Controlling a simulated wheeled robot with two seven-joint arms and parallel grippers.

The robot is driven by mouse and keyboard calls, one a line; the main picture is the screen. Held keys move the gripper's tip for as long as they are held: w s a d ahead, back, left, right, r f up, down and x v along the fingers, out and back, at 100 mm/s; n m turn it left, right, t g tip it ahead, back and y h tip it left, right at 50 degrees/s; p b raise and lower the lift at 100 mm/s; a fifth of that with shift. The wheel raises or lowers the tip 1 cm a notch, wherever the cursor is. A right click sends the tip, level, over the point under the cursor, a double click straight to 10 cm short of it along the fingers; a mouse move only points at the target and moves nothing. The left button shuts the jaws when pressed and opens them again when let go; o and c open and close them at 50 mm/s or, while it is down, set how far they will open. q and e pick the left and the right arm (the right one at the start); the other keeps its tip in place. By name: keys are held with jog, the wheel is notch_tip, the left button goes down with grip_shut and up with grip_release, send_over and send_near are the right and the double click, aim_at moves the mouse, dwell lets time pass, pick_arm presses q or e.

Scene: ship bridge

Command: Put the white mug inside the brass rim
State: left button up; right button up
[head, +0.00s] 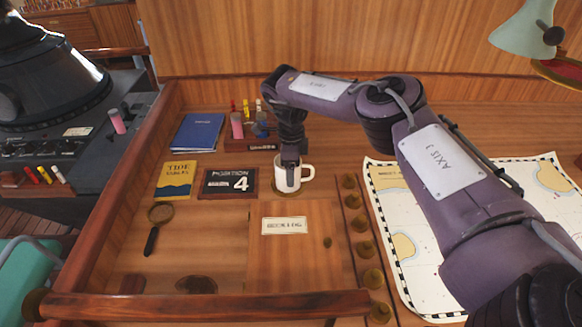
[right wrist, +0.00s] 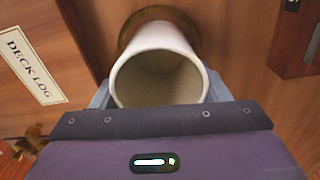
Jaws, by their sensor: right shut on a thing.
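The white mug (head: 307,173) is upright on or just above the brass rim (head: 288,193) on the wooden desk, its handle towards the right. In the right wrist view, I look into the empty mug (right wrist: 160,75), and the brass rim (right wrist: 183,17) shows around its far end. I cannot tell whether the base touches the desk inside the rim. My right gripper (head: 290,163) comes down from above and is shut on the mug; its fingers flank the mug in the right wrist view (right wrist: 160,88). My left gripper is not in view.
The deck log panel (head: 285,250) lies in front. Brass knobs (head: 360,223) and a chart (head: 405,260) are to the right; a magnifier (head: 161,213) lies left.

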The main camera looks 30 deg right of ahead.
jog(key=o, duration=1.2)
notch_tip(320, 180, up, 8)
jog(key=shift+f+b, duration=0.1)
jog(key=shift+b, duration=1)
jog(key=shift+s, duration=0.1)
